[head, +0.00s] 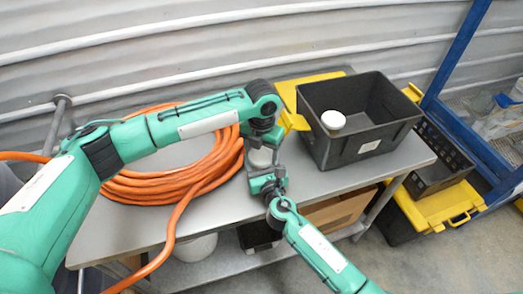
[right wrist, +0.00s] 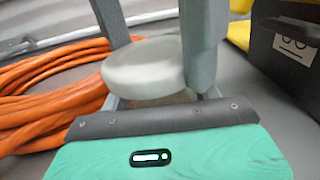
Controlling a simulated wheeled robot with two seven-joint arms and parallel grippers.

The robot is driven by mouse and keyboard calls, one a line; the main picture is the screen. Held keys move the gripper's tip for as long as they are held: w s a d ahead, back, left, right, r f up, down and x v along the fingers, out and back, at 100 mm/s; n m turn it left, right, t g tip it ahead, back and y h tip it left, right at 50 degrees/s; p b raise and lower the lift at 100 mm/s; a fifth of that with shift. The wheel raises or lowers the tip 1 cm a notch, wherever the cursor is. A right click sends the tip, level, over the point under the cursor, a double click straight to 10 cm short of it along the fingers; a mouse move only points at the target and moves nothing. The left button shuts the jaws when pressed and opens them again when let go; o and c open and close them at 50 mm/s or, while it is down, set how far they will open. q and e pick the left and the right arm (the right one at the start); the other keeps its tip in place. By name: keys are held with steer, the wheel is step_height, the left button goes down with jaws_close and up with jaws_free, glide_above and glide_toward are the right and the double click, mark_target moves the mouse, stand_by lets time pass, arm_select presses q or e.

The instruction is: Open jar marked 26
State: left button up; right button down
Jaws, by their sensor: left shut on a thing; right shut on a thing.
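A jar with a white lid (right wrist: 140,66) stands between my two grippers over the bench. In the head view its pale side (head: 260,157) shows only in part. My left gripper (head: 263,142) comes down from above, its grey fingers on either side of the lid, shut on it. My right gripper (head: 262,172) reaches in low from the front and is shut on the jar body (right wrist: 160,99), mostly hidden under the lid. The lid sits on or just over the body; I cannot tell which. No number is readable.
A coil of orange hose (head: 140,188) lies left of the jar, on the grey bench (head: 222,208). The black bin (head: 345,154) with a label stands to the right. Yellow-lidded crates (head: 440,208) and a blue rack post (head: 455,55) are further right.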

arm_select(q)
steer(key=n, duration=0.4)
steer(key=shift+n, duration=0.3)
steer(key=n, duration=1.8)
steer(key=shift+n, duration=0.3)
steer(key=n, duration=1.2)
steer(key=shift+d+r, duration=0.1)
steer(key=n, duration=1.2)
steer(key=shift+n, duration=0.3)
steer(key=n, duration=0.6)
steer(key=shift+r, duration=0.2)
